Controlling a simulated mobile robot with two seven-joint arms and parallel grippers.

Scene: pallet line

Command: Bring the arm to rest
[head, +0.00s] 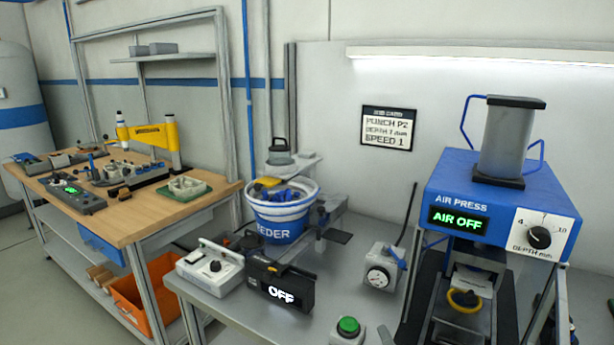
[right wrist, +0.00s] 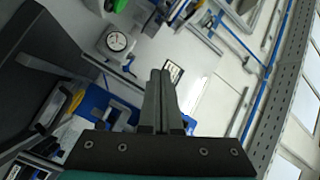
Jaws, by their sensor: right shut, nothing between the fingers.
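My right gripper (right wrist: 160,76) shows in the right wrist view. Its two grey fingers lie together, shut, with nothing between them. The fingers point up the picture, and the wall with the dark-framed card (right wrist: 173,71) shows behind their tips. I cannot make out the right gripper clearly in the head view. My left gripper is in neither view.
The blue air press (head: 480,200) reads AIR OFF at the right. A dial box (head: 380,268), a green button (head: 348,326), a feeder bowl (head: 283,215) and a black OFF unit (head: 280,287) crowd the grey bench (head: 320,295). A wooden table (head: 125,225) stands left.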

